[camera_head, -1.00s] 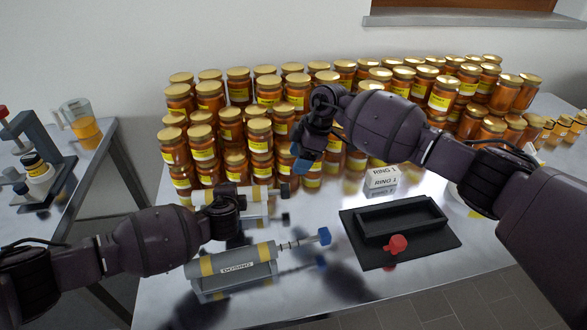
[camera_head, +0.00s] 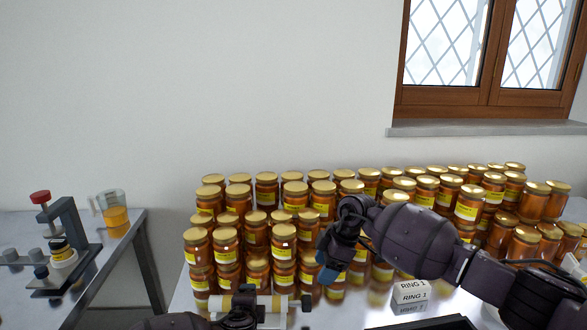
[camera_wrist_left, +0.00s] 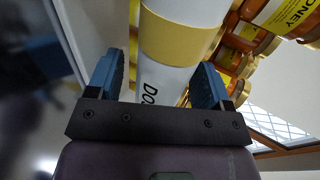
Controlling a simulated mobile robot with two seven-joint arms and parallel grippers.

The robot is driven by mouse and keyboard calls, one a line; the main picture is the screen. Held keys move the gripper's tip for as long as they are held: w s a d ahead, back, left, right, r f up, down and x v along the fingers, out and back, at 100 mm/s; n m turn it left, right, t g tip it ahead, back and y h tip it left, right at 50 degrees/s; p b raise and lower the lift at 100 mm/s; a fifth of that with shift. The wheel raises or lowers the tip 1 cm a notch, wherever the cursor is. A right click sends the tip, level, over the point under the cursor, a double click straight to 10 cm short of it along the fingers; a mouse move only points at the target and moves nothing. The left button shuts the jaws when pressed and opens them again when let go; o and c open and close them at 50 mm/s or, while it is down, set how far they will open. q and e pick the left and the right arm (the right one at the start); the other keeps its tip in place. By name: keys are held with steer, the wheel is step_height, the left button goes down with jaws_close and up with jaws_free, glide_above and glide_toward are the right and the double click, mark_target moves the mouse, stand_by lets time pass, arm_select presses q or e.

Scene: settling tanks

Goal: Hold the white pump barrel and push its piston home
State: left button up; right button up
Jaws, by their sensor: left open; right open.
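The white pump barrel (camera_head: 222,304) with a yellow band lies at the bottom edge of the head view, in front of the jars. A dark piston knob (camera_head: 306,303) shows at its right end. In the left wrist view the white barrel (camera_wrist_left: 168,78) with its yellow band runs between the two blue fingers of my left gripper (camera_wrist_left: 155,80). The fingers are open, one on each side of the barrel; whether they touch it I cannot tell. My right gripper (camera_head: 326,268) is open and empty, with blue fingertips pointing down above and right of the knob.
Rows of honey jars (camera_head: 228,245) fill the table's back behind the barrel. White RING 1 boxes (camera_head: 410,292) stand right of my right gripper. A side table on the left holds a press (camera_head: 62,245) and a jug (camera_head: 112,212). A window (camera_head: 490,60) is above.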

arm_select(q)
steer(key=shift+s, duration=0.1)
steer(key=v, duration=1.1)
steer(key=shift+s+r, duration=0.2)
steer(key=shift+s, duration=0.15)
steer(key=shift+a, duration=0.15)
